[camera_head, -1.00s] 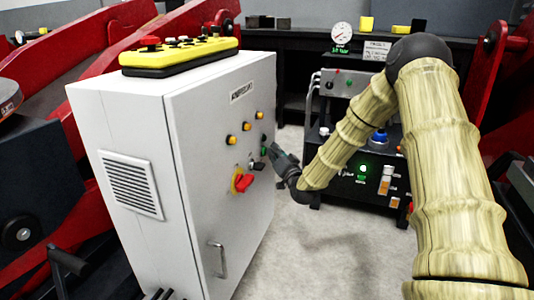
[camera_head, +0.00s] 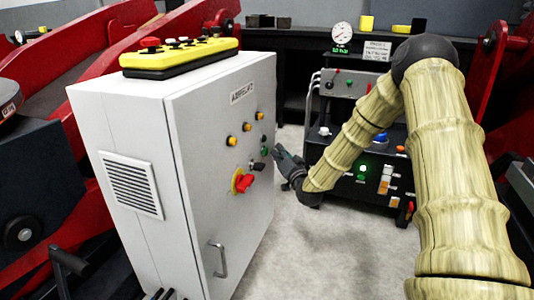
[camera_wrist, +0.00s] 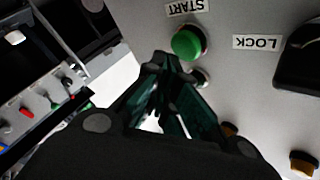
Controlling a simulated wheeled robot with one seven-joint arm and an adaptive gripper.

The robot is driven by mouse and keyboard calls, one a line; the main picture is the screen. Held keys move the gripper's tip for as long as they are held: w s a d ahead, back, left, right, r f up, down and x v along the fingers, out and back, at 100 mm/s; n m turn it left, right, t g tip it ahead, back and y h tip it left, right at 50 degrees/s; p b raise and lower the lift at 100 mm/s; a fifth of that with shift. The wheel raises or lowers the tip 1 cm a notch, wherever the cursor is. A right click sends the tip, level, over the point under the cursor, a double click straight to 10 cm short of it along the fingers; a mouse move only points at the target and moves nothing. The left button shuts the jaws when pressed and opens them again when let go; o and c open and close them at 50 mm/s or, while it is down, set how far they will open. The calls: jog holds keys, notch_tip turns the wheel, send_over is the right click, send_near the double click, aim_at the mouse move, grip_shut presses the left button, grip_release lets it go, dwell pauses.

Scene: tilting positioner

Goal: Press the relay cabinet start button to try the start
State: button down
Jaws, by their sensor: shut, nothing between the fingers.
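The relay cabinet (camera_head: 205,195) is a tall light-grey box with a labelled door at the left of the head view. The green start button (camera_wrist: 188,43) sits on the door beside a START label (camera_wrist: 187,7) in the wrist view; a small green button also shows on the door in the head view (camera_head: 264,151). My gripper (camera_head: 277,149) is shut and empty, close to the door at the right of the green button. In the wrist view, my fingertips (camera_wrist: 168,62) appear just beside and below the button. A gap between tips and button seems present, but its depth is unclear.
A black switch (camera_wrist: 300,58) with a LOCK label is near the button. A red-and-yellow rotary switch (camera_head: 242,182) and amber lamps (camera_head: 247,127) are on the same door. A yellow pendant (camera_head: 180,55) lies on top. A black console (camera_head: 365,180) stands behind my arm.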

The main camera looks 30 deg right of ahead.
jog(key=shift+s+d+p, duration=0.5)
jog(key=shift+s+d, duration=0.3)
jog(key=shift+s, duration=0.15)
jog(key=shift+s+d+p, duration=0.45)
jog(key=shift+s+d, duration=0.3)
jog(key=shift+s, duration=0.2)
